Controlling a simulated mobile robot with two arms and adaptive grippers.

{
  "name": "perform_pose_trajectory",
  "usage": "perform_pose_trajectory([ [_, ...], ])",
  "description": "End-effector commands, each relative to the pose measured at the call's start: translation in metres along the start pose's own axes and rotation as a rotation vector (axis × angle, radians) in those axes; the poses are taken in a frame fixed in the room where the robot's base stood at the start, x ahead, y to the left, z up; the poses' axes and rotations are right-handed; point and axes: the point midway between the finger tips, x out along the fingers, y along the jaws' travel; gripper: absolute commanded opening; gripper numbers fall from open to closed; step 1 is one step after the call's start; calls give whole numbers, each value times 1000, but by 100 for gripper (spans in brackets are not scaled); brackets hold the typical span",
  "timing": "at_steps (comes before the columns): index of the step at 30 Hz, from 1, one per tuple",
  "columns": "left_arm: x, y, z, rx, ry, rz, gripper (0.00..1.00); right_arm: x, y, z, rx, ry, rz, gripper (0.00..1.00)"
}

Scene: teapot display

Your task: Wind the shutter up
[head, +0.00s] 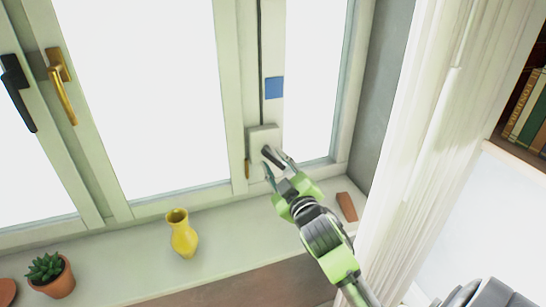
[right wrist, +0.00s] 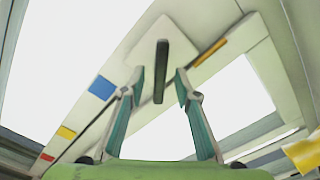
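A pale winder box (head: 262,134) is fixed to the window post, with a dark crank handle (head: 271,156) on its front. A thin dark cord (head: 259,60) runs up the post above it. In the right wrist view the dark handle (right wrist: 162,72) stands out from the white box (right wrist: 150,45). My right gripper (head: 277,168) is at the handle. In the wrist view its fingers (right wrist: 160,75) are open, one on each side of the handle, with gaps visible. A blue square (head: 275,87) is on the strip; the wrist view also shows yellow (right wrist: 66,132) and red (right wrist: 47,157) marks. My left gripper is out of view.
The sill holds a yellow vase (head: 182,236), a potted succulent (head: 52,275) and a reddish-brown block (head: 346,207). Black (head: 17,88) and brass (head: 62,85) window handles are at left. A white curtain (head: 428,130) hangs right of the arm.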

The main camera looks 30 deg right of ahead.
Motion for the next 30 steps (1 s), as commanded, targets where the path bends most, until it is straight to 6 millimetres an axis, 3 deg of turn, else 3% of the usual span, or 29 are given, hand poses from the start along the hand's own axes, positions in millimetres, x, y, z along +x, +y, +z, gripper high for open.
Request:
perform_pose_trajectory([
  [4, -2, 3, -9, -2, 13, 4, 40, 13, 0, 0, 1, 0, 0, 29],
  [14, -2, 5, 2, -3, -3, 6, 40, 16, 0, 0, 1, -1, 0, 29],
  [18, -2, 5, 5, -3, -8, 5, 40, 16, 0, 0, 1, -1, 0, 0],
  [30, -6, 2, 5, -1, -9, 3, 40, 16, 0, 0, 38, -1, -1, 0],
])
